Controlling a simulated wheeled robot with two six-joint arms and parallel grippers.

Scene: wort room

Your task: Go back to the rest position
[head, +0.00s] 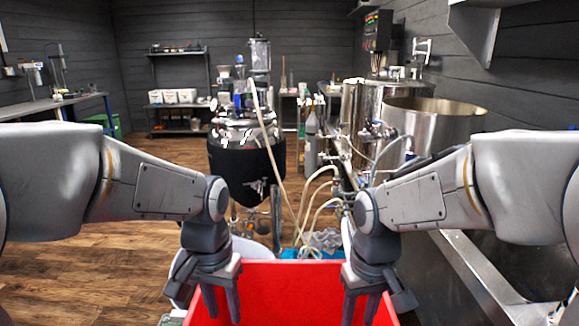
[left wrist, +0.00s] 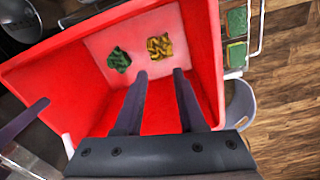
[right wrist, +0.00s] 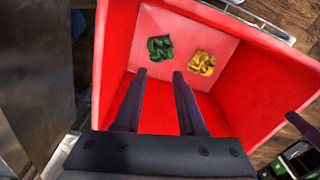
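My left gripper (head: 218,298) hangs at the left side of a red bin (head: 285,290), fingers pointing down. My right gripper (head: 362,303) hangs at the bin's right side. Both grippers are open, with nothing between their fingers. In the left wrist view the open fingers (left wrist: 158,88) are over the bin; the right wrist view shows the other pair of open fingers (right wrist: 160,85) over it too. A green crumpled item (left wrist: 119,60) and a yellow crumpled item (left wrist: 159,47) lie apart on the bin's floor. The head view does not show them.
A black-jacketed steel kettle (head: 245,165) stands ahead, with hoses running down from it. Large steel tanks (head: 430,120) and a metal bench (head: 490,270) are on the right. A workbench (head: 50,103) stands at the far left. Wooden floor (head: 90,265) is clear at the left.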

